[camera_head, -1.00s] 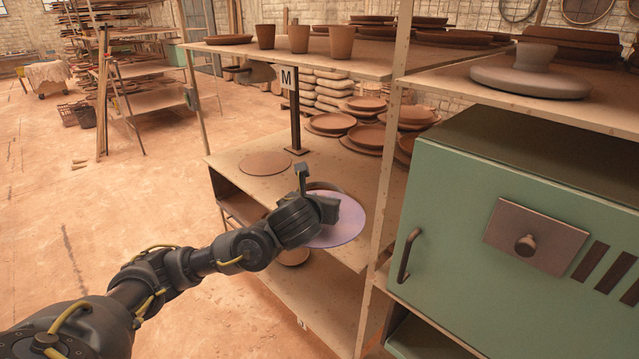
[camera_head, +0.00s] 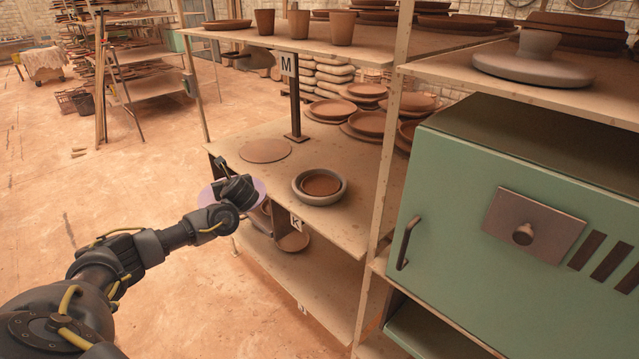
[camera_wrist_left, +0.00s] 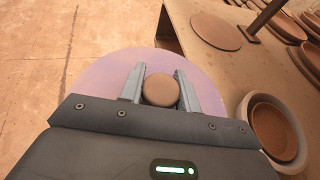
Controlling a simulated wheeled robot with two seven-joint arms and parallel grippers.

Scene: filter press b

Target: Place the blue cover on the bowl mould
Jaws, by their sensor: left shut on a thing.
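The cover is a round, flat disc that looks lilac-blue; its edge shows behind my left gripper in the head view (camera_head: 261,188). In the left wrist view the disc (camera_wrist_left: 100,75) spreads under the jaws. My left gripper (camera_wrist_left: 160,88) is shut on the cover's round brown knob and holds the cover in the air in front of the shelf edge. The bowl mould (camera_head: 319,187), a grey ring with brown inside, sits uncovered on the middle shelf, right of the gripper. It also shows at the right in the left wrist view (camera_wrist_left: 285,158). My right gripper is out of view.
Stacked brown plates (camera_head: 367,122) stand further back. A shelf upright (camera_head: 385,170) and a green cabinet (camera_head: 480,150) stand to the right.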

